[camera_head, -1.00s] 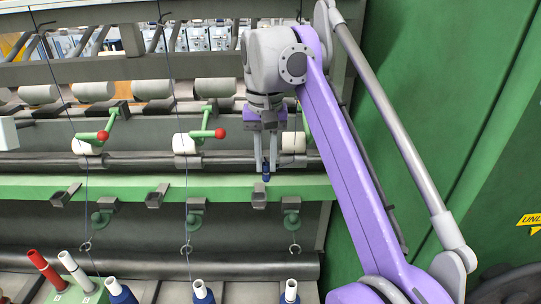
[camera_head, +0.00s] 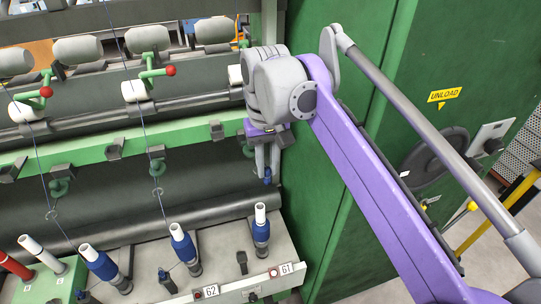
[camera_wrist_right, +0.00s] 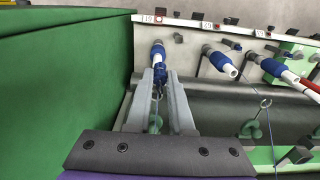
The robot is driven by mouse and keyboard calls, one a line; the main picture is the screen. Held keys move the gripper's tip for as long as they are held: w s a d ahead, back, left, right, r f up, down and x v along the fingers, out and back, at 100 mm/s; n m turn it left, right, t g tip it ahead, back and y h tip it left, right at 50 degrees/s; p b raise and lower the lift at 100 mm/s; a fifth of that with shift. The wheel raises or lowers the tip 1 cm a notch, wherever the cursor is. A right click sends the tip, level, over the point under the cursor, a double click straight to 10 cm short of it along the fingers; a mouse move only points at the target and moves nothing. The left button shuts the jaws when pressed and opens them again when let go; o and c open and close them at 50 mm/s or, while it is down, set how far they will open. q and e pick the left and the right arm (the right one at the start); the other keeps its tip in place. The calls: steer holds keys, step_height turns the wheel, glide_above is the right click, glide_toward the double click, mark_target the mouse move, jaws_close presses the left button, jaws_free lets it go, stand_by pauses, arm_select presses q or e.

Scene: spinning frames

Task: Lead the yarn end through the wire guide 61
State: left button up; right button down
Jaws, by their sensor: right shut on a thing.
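My right gripper (camera_head: 266,178) is shut on a small blue piece, the yarn end (camera_wrist_right: 159,88), between its fingertips. It hangs fingers-down at the right end of the green rail, above the blue-wound bobbin of position 61 (camera_head: 261,232). In the right wrist view, a thin strand runs along between the fingers (camera_wrist_right: 157,84), and the bobbin (camera_wrist_right: 158,52) shows just beyond them. A green guide bracket (camera_head: 247,150) is partly hidden beside my gripper; it shows between the fingers in the wrist view (camera_wrist_right: 155,123). Wire guide 61's loop cannot be made out. My left gripper is not in view.
The number plates 61 (camera_head: 287,269) and 62 (camera_head: 207,292) are on the front ledge. Position 62's bobbin (camera_head: 183,246) and wire guide (camera_head: 157,191) stand to the left, with a strand running down there. A green machine wall (camera_head: 335,150) stands close on the right.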

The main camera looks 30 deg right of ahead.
steer(key=w+d+f, duration=0.1)
steer(key=w+f, duration=0.2)
steer(key=w, duration=0.3)
steer(key=shift+w+d+f+b, duration=0.25)
steer(key=shift+w+d+b, duration=0.05)
steer(key=shift+d+b, duration=0.05)
stand_by(0.4)
steer(key=shift+s+a+r+p, duration=0.25)
steer(key=shift+s+r, duration=0.4)
steer(key=shift+s, duration=0.6)
steer(key=shift+s+a+r+p, duration=0.2)
steer(key=shift+s+a+r, duration=0.3)
steer(key=shift+s, duration=0.7)
steer(key=shift+s+a+r+p, duration=0.2)
steer(key=shift+s+r, duration=0.55)
steer(key=shift+s, duration=0.5)
